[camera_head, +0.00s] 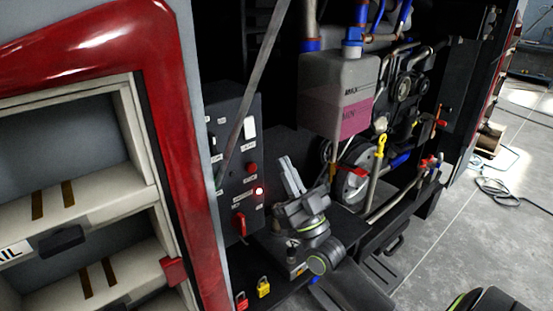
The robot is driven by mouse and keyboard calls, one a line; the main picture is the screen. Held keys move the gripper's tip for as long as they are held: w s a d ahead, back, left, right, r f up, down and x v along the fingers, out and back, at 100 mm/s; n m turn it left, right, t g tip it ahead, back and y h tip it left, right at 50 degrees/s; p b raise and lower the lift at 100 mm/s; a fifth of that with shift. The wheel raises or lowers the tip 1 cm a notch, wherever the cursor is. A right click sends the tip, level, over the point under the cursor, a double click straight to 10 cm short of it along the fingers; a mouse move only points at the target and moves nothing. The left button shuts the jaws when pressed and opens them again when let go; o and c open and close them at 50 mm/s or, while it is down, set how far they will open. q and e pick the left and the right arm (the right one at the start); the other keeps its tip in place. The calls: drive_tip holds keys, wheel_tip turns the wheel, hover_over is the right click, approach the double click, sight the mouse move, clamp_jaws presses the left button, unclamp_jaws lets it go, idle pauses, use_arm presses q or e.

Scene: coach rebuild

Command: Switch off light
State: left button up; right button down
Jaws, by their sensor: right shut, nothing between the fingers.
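A dark control panel (225,130) stands upright inside the open engine bay, left of the picture's middle. It carries a glowing red light (259,191), a dark red knob (252,168) above it, a red switch handle (239,223) lower down, and a white plate (250,127) near the top. Small labels are too blurred to read. My right gripper (288,174) is shut and empty, pointing up just right of the panel's lights. It appears apart from the panel, though depth is hard to judge. My left gripper is not in view.
A grey strut (254,85) crosses in front of the panel. Red and yellow padlocks (263,287) hang below. A tank with pink fluid (340,95), a pulley and hoses fill the bay's right side. A red-framed shelf unit (180,150) stands left.

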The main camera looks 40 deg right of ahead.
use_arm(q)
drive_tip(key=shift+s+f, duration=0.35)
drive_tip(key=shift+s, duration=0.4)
use_arm(e)
drive_tip(key=shift+s+d+f, duration=0.1)
drive_tip(key=shift+s+f, duration=0.2)
drive_tip(key=shift+s, duration=0.25)
drive_tip(key=shift+s+f, duration=0.25)
drive_tip(key=shift+s, duration=0.25)
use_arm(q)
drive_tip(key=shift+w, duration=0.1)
